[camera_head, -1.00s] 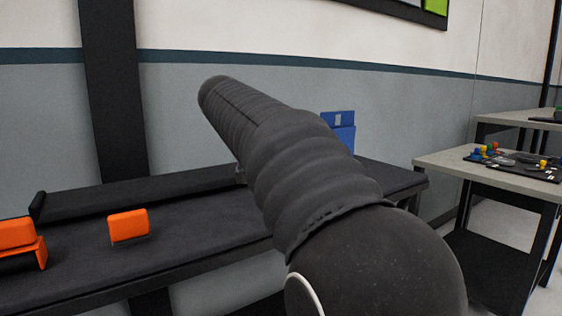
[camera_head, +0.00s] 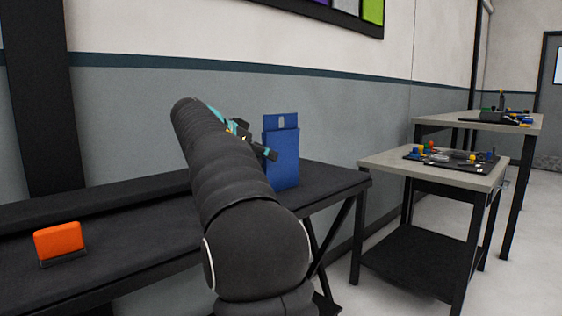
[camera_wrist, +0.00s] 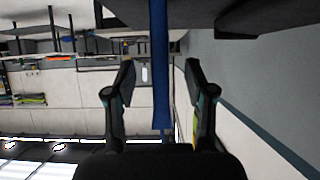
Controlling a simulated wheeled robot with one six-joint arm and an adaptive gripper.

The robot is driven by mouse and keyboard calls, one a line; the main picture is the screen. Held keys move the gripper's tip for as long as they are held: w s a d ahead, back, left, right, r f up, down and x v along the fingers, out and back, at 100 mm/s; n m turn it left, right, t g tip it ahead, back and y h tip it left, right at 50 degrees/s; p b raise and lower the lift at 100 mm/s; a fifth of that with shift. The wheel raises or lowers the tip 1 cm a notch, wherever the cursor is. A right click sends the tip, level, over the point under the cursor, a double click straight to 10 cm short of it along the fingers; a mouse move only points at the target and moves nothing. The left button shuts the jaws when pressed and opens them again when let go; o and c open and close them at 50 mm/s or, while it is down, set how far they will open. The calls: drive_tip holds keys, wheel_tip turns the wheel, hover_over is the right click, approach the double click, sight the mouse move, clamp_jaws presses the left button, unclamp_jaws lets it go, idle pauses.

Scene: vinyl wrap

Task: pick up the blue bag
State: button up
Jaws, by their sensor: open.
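The blue bag (camera_head: 284,160) stands upright on the right end of the black bench (camera_head: 318,184) in the head view. It has a hole near its top. My gripper (camera_head: 262,149) is at the bag's left side, partly hidden behind my arm. In the wrist view, the bag shows edge-on as a narrow blue strip (camera_wrist: 160,28), in line with the gap of my open gripper (camera_wrist: 159,64). One finger appears on each side of the strip, with clear space on both sides. How deep the bag sits between the fingers is unclear.
An orange block (camera_head: 60,242) sits on the bench at the left. The grey wall (camera_head: 350,110) is behind the bench. A table (camera_head: 440,172) with small coloured items on a dark mat stands to the right, with another table (camera_head: 520,123) beyond. Open floor lies at the far right.

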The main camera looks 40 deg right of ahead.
sight(281, 153)
drive_tip(key=shift+r+x, duration=0.15)
drive_tip(key=shift+x, duration=1.25)
drive_tip(key=shift+r+x, duration=0.1)
drive_tip(key=shift+x, duration=1.3)
drive_tip(key=shift+d, duration=0.15)
clamp_jaws()
